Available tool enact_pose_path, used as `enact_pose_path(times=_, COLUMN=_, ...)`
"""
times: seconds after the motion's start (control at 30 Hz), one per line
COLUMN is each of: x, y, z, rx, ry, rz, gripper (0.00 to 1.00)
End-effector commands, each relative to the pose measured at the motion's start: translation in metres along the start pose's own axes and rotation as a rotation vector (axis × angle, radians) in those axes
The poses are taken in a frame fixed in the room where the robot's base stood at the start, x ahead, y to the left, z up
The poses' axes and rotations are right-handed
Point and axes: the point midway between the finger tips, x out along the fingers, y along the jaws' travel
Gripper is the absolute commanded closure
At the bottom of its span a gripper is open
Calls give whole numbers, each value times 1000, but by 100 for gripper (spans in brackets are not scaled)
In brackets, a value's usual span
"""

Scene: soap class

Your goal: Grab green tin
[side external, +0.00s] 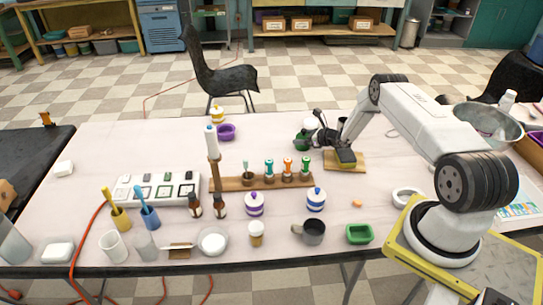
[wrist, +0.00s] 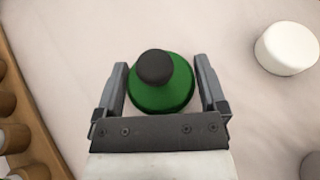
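The green tin (wrist: 172,98) is round with a dark knob on top, and it sits between the two fingers of my gripper (wrist: 161,66) in the wrist view. The fingers are open, one on each side, with a small gap visible on both sides. In the side external view the green tin (side external: 302,143) stands on the far middle of the white table, partly hidden by my gripper (side external: 307,138). Whether the fingers reach down around the tin's body is hard to tell.
A white round container (wrist: 287,48) stands right of the tin in the wrist view. A wooden rack (wrist: 22,125) runs along the left.

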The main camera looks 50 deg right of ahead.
Motion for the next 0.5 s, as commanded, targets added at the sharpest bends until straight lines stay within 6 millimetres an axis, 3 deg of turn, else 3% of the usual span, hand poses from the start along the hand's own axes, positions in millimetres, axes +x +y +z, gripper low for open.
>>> enact_pose_path(times=0.03, x=0, y=0, z=0, rx=0, ry=0, rz=0, gripper=29)
enact_pose_path(times=0.23, x=0, y=0, z=0, rx=0, ry=0, rz=0, gripper=90)
enact_pose_path(times=0.5, x=0, y=0, z=2, rx=-1, ry=-2, rz=0, gripper=90)
